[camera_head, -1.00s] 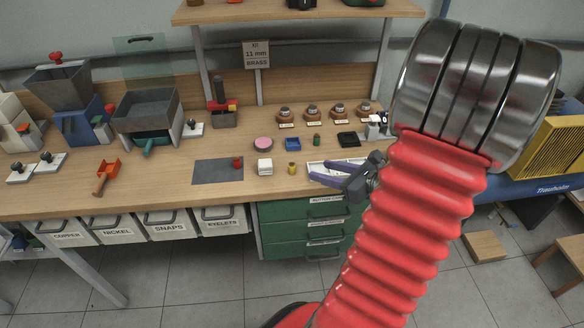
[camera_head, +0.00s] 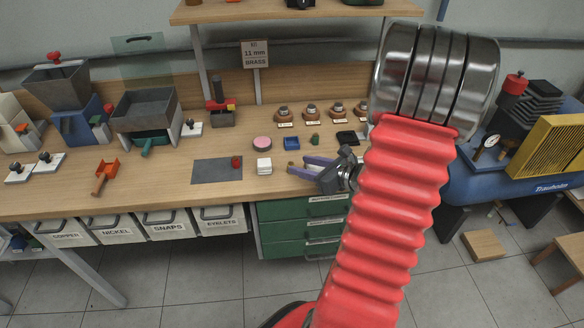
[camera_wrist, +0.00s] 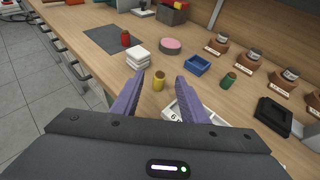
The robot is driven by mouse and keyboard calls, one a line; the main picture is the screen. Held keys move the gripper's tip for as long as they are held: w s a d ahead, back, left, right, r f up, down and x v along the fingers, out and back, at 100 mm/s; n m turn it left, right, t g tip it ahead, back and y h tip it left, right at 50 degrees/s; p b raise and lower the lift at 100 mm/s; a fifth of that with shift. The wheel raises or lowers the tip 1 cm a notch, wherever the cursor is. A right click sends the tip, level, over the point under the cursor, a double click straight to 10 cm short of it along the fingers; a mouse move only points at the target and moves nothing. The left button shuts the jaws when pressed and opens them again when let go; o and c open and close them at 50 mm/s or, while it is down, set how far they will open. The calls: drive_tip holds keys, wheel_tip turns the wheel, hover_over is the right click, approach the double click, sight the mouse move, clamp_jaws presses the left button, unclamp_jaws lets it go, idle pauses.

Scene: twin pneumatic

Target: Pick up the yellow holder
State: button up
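The yellow holder (camera_wrist: 159,81) is a small upright cylinder with a dark opening on top. It stands on the wooden bench between and beyond my fingertips in the wrist view. My gripper (camera_wrist: 158,74) has two purple fingers, spread open with nothing between them. In the head view my gripper (camera_head: 298,165) hangs over the bench and hides the holder. In the wrist view, the fingers do not visibly touch the holder.
White square pieces (camera_wrist: 138,55) stand left of the holder, and a blue tray (camera_wrist: 197,65) is to its right. A white numbered tray (camera_wrist: 186,106) lies close under the right finger. A green cylinder (camera_wrist: 229,80) and a red one (camera_wrist: 126,39) stand further off.

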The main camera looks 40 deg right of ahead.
sight(293, 164)
drive_tip(key=shift+w+f, duration=0.15)
drive_tip(key=shift+w, duration=0.2)
drive_tip(key=shift+w, duration=0.1)
drive_tip(key=shift+x, duration=2.55)
drive_tip(key=shift+f, duration=0.15)
drive_tip(key=shift+c, duration=0.5)
clamp_jaws()
